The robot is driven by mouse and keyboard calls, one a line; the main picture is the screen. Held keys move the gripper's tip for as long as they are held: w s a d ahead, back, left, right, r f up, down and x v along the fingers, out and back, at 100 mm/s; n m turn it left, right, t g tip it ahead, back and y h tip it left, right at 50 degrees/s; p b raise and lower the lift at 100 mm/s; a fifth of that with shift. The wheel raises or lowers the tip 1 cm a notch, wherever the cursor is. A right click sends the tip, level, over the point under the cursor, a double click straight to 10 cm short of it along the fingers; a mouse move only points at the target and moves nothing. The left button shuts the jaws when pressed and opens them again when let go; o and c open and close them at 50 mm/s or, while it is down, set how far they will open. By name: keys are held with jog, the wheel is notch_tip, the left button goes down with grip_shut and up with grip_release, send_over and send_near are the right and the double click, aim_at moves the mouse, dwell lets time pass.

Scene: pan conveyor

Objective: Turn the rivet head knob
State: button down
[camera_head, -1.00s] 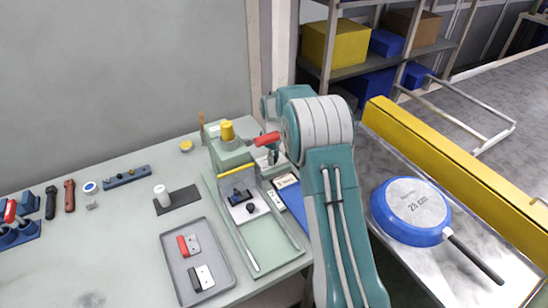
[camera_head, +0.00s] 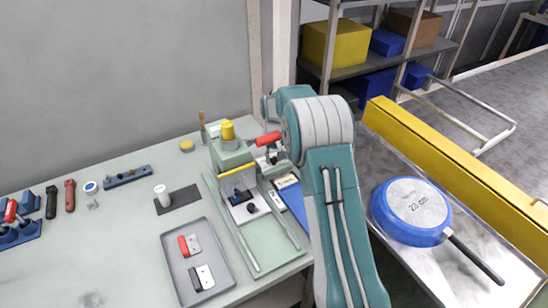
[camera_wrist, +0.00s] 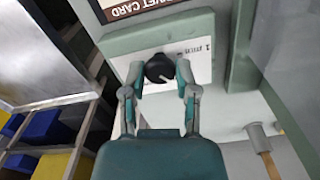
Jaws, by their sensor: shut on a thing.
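The rivet head knob (camera_wrist: 159,68) is a small round black knob with a pale pointer line. It sits on a white label plate (camera_wrist: 198,58) on the pale green machine in the wrist view. My gripper (camera_wrist: 160,73) has one fingertip on each side of the knob and is shut on it. In the head view, the green riveting machine (camera_head: 232,153) stands on the bench with a yellow cap and a red handle (camera_head: 268,138). My arm stands at its right and hides the knob there.
A blue pan (camera_head: 413,208) rests upside down on the metal surface at right, beside a yellow rail (camera_head: 455,160). In the wrist view, a wooden-handled tool (camera_wrist: 262,140) is at lower right.

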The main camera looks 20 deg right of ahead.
aim_at(273, 158)
jog(key=shift+w+r+m, duration=0.1)
jog(key=shift+w+m, duration=0.05)
jog(key=shift+m, duration=0.25)
jog(key=shift+c, duration=1.9)
grip_release()
jog(key=shift+a, duration=0.1)
notch_tip(273, 158, up, 12)
